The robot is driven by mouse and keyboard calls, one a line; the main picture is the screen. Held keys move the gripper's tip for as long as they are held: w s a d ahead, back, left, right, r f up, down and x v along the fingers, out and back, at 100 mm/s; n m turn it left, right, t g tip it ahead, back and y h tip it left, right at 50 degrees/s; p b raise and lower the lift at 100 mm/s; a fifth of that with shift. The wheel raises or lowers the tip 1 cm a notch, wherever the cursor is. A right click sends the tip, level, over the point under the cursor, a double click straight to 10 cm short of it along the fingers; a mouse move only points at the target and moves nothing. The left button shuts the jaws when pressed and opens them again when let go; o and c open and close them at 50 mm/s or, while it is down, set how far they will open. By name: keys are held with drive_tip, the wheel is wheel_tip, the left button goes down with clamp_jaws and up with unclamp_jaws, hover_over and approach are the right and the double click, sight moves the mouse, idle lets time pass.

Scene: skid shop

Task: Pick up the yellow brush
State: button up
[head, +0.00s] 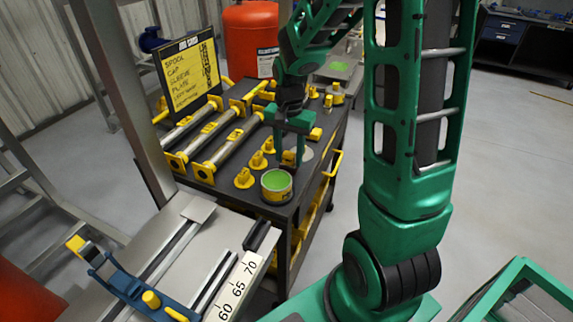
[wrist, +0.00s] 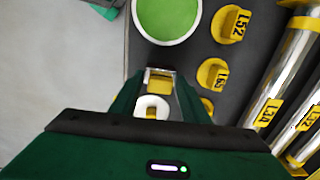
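My gripper (head: 290,160) points down over the dark cart top, its two fingers spread apart. A small yellow piece (head: 289,157) shows between the fingers, probably the yellow brush. In the wrist view my gripper (wrist: 160,82) has a yellow block with a metallic edge, likely the same brush (wrist: 160,78), between its fingertips. A white ring (wrist: 152,104) lies just nearer the palm. I cannot tell whether the fingers touch the brush. The fingers and palm hide part of it.
A yellow can of green paint (head: 277,186) stands close by, at the cart's near corner. Yellow labelled caps (wrist: 212,73) and long metal spools (head: 222,150) lie beside it. A yellow sign (head: 190,72) stands behind. Open grey floor lies beyond the cart's right edge.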

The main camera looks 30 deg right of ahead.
sight(289, 153)
drive_tip(key=shift+r, duration=0.1)
drive_tip(key=shift+c, duration=0.5)
drive_tip(key=shift+r, duration=0.6)
wheel_tip(289, 153, up, 3)
drive_tip(key=shift+f, duration=0.2)
drive_tip(key=s+a+r, duration=0.7)
drive_tip(key=s+a, duration=0.1)
drive_tip(key=shift+s, duration=0.25)
drive_tip(key=shift+o, duration=1.3)
